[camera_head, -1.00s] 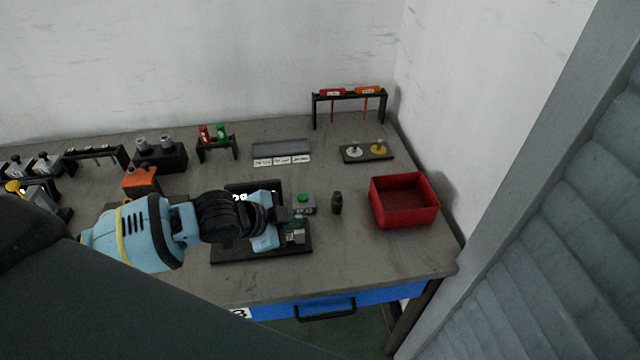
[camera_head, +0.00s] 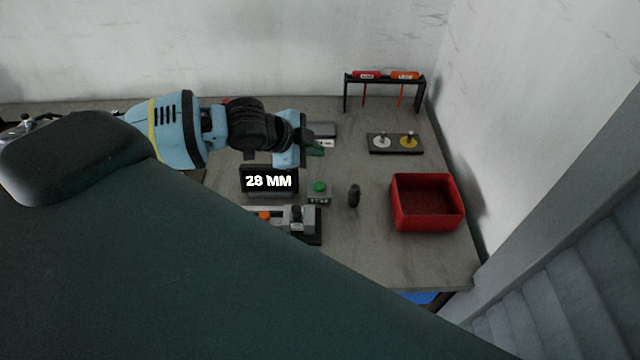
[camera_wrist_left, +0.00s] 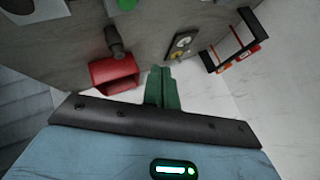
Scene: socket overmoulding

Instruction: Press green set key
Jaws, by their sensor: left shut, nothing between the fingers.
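The green set key (camera_head: 319,186) is a round green button on top of a small grey box (camera_head: 319,198) on the bench. It stands right of a black display (camera_head: 268,180) reading "28 MM". The green key also shows at the top edge of the left wrist view (camera_wrist_left: 127,4). My left gripper (camera_head: 316,150) is above and behind the key in the head view, apart from it. Its green fingers are together and empty in the left wrist view (camera_wrist_left: 163,88). My right gripper is not in view.
A grey device with an orange part (camera_head: 265,216) lies in front of the display. A small dark cylinder (camera_head: 354,195) and a red bin (camera_head: 427,203) stand to the right. Behind are a plate with two knobs (camera_head: 395,143) and a black rack with red and orange tools (camera_head: 385,77).

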